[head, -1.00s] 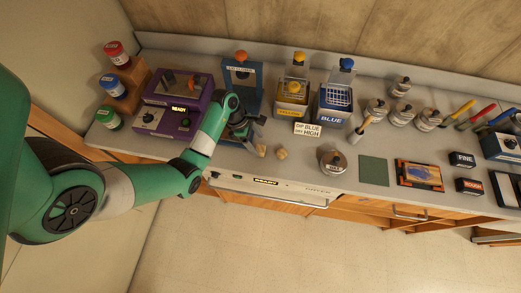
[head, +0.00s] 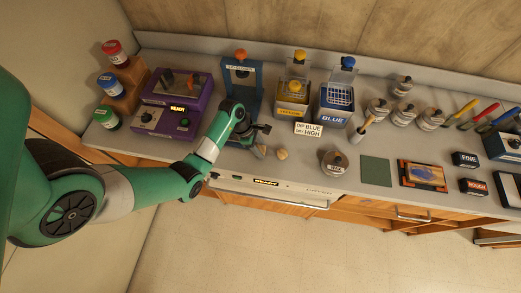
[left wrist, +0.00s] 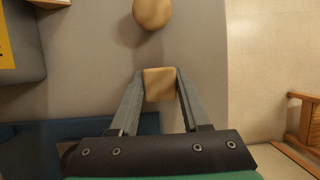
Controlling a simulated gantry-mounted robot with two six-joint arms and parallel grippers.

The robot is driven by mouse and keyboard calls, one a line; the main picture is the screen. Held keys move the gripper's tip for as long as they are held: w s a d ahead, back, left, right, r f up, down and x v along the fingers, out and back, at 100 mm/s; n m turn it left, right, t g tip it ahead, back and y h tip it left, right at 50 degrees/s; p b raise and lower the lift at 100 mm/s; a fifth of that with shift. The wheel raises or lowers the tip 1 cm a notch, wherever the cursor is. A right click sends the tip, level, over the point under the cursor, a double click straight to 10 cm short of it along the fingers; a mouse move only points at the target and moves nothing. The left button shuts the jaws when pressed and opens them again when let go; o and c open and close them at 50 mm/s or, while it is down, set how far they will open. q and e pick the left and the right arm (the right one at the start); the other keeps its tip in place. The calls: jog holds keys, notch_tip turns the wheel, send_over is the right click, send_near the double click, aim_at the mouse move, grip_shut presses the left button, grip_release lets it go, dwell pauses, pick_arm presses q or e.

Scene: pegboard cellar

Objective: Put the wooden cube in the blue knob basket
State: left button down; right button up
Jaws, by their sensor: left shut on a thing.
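The wooden cube (left wrist: 160,84) is a small tan block between the fingertips of my left gripper (left wrist: 161,75) in the left wrist view. The gripper is shut on it, with a finger on each side. In the head view my left gripper (head: 259,147) is low at the counter's front part, and its fingers largely hide the cube. The blue knob basket (head: 338,95) is a wire basket in the blue-labelled bath, with its blue knob (head: 348,62) on top. It stands behind and to the right of my left gripper. My right gripper is not in view.
A rounded wooden piece (head: 282,154) lies just right of the gripper and shows in the left wrist view (left wrist: 152,12).

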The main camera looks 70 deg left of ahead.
aim_at(264, 149)
pick_arm(q)
jog(key=shift+r, duration=0.45)
notch_tip(264, 149, up, 3)
jog(key=shift+f+p, duration=0.1)
jog(key=shift+p, duration=0.7)
jog(key=s+d+r+p, duration=0.3)
jog(key=d+r, duration=0.6)
jog(key=d, duration=0.4)
jog(key=shift+d+r+p, duration=0.15)
jog(key=shift+d+p, duration=0.2)
jog(key=shift+p, duration=0.15)
